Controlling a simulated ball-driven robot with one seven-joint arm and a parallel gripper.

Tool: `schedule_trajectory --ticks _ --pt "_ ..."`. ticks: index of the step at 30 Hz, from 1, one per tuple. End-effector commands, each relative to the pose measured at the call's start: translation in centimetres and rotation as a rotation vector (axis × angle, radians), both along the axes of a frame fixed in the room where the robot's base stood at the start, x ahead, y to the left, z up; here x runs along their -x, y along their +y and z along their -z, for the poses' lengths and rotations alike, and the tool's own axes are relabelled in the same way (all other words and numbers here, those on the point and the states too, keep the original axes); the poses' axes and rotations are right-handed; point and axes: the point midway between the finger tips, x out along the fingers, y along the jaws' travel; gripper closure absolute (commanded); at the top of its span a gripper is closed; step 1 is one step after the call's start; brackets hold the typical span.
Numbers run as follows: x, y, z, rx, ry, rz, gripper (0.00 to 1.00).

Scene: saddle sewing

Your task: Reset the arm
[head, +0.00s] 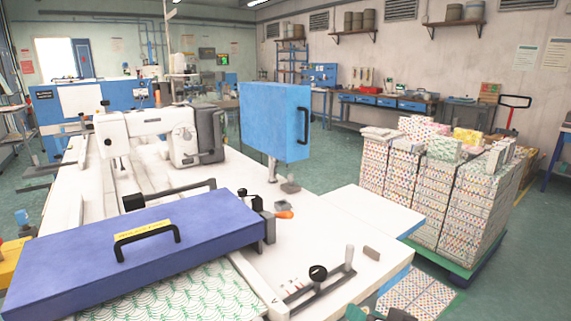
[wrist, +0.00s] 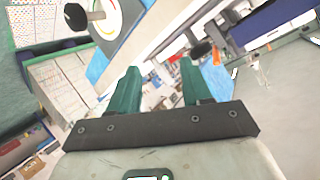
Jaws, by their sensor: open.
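My gripper (wrist: 157,88) shows in the wrist view as two green fingers on a dark bar. The fingers are apart and nothing is between them. In the head view only a small dark green part of my arm shows at the bottom edge, right of the middle. The white sewing table (head: 325,235) fills the middle of the head view. A white sewing machine (head: 150,135) stands on it. A long blue-purple cover with a black handle (head: 130,250) lies across its front left, over green patterned sheets (head: 180,295).
A tall stack of patterned boxes (head: 425,195) stands on a green pallet at the right. A blue box with a handle (head: 275,120) rises above the table. Black knobs and levers (head: 318,273) sit at the table's front right. Green floor is open between the table and the back workbench (head: 390,103).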

Motion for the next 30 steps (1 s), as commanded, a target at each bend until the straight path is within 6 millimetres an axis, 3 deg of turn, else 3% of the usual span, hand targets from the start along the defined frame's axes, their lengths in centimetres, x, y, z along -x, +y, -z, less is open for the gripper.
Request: schedule_trajectory --ticks 5,8,12,15,18,21,25,30 --pt "4.0 -3.8 4.1 0.133 0.147 0.006 0.51" --pt "7.8 -6.4 7.1 0.221 0.272 0.001 0.51" --pt "15.6 -9.9 11.5 0.339 0.498 -0.025 0.51" --pt "21.6 -11.4 13.7 0.391 0.657 -0.057 0.51" --pt "26.8 -12.1 15.1 0.415 0.790 -0.092 0.51" --pt "30.6 -12.2 15.8 0.426 0.884 -0.123 0.51" --pt "33.1 -12.1 16.2 0.427 0.945 -0.147 0.51" --pt "33.6 -12.0 16.3 0.428 0.956 -0.154 0.51"
